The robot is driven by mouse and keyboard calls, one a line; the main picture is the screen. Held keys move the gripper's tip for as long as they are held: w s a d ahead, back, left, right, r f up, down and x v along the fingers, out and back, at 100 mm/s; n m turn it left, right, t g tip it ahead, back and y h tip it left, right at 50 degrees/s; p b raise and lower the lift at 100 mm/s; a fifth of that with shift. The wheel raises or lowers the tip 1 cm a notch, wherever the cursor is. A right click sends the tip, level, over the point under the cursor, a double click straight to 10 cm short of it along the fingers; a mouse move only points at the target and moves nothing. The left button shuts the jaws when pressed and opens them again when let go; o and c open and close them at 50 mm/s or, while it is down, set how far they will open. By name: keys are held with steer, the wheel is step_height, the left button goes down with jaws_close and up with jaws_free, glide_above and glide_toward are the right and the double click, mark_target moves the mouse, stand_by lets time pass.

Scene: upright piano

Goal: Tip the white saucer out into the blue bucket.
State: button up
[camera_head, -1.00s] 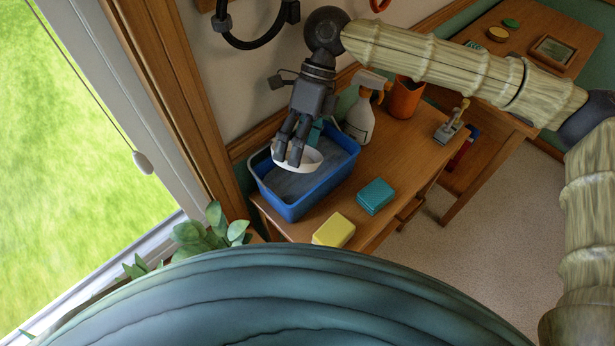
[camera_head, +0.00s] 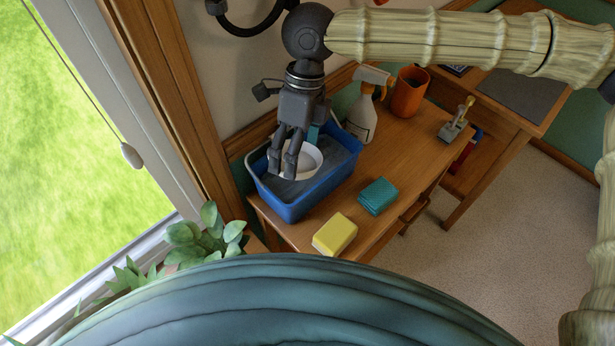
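The blue bucket (camera_head: 304,203) is a rectangular tub on the wooden table, with a dark grey surface inside it. The white saucer (camera_head: 308,162) is round and dish-like, and it is over the bucket's opening, within its outline. My gripper (camera_head: 282,171) points down over the bucket, with its two dark fingers at the saucer's left rim, and appears shut on that rim. The fingers hide the left part of the saucer. I cannot tell the exact height of the saucer above the grey surface, nor whether anything lies in it.
A spray bottle (camera_head: 361,118) and an orange pitcher (camera_head: 409,92) stand behind and right of the bucket. A teal sponge (camera_head: 378,196) and a yellow sponge (camera_head: 335,235) lie on the table (camera_head: 405,150) in front. A metal clamp-like tool (camera_head: 456,124) is farther right. A leafy plant (camera_head: 205,235) is front left.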

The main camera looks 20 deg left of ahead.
steer(key=shift+s+f+t+h+b, duration=0.15)
steer(key=shift+f+t+b, duration=0.25)
steer(key=shift+t+b, duration=0.35)
steer(key=shift+s+f+t+h+b, duration=0.15)
steer(key=shift+f+t+b, duration=0.3)
steer(key=shift+t, duration=0.5)
steer(key=shift+r, duration=0.1)
steer(key=shift+s+a+r+p, duration=0.1)
steer(key=shift+s+r+p, duration=0.1)
steer(key=shift+r+p, duration=0.25)
steer(key=shift+s+a+r+p, duration=0.15)
steer(key=shift+s+r+p, duration=0.75)
steer(key=shift+p, duration=0.05)
steer(key=shift+s+a+r+p, duration=0.15)
steer(key=shift+s+r+p, duration=0.7)
steer(key=shift+r+p, duration=0.1)
steer(key=shift+s+r+p, duration=0.2)
steer(key=shift+s+p, duration=0.1)
steer(key=shift+s, duration=0.2)
steer(key=shift+a, duration=0.1)
